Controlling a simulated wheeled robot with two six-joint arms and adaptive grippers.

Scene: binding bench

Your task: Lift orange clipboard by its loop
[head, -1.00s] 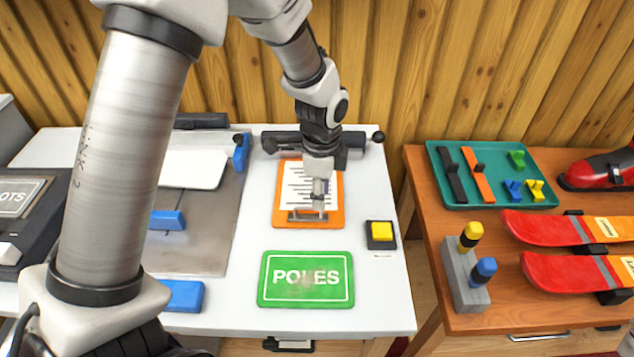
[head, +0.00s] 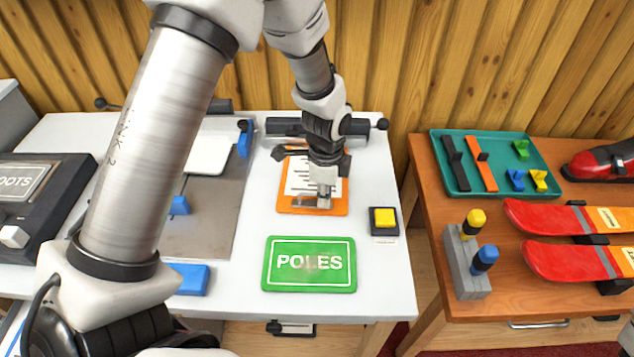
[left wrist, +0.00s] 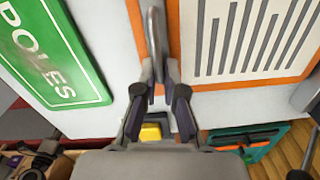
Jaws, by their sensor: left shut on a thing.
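The orange clipboard (head: 284,203) holds a white lined sheet and lies on the white table, just behind the green POLES sign (head: 309,264). Its grey metal loop (head: 303,201) stands at the near edge. My left gripper (head: 324,204) reaches down over that edge and is shut on the loop. In the left wrist view the loop (left wrist: 154,40) passes between the two fingertips (left wrist: 159,82), with the orange clipboard edge (left wrist: 174,35) beside it. No gap under the clipboard can be made out. My right gripper is not in view.
A yellow button (head: 384,217) sits right of the clipboard. A grey board with blue blocks (head: 215,220) lies to the left. A dark roller bar (head: 365,127) runs behind. The wooden table on the right holds a teal tray (head: 462,187) and red skis (head: 540,216).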

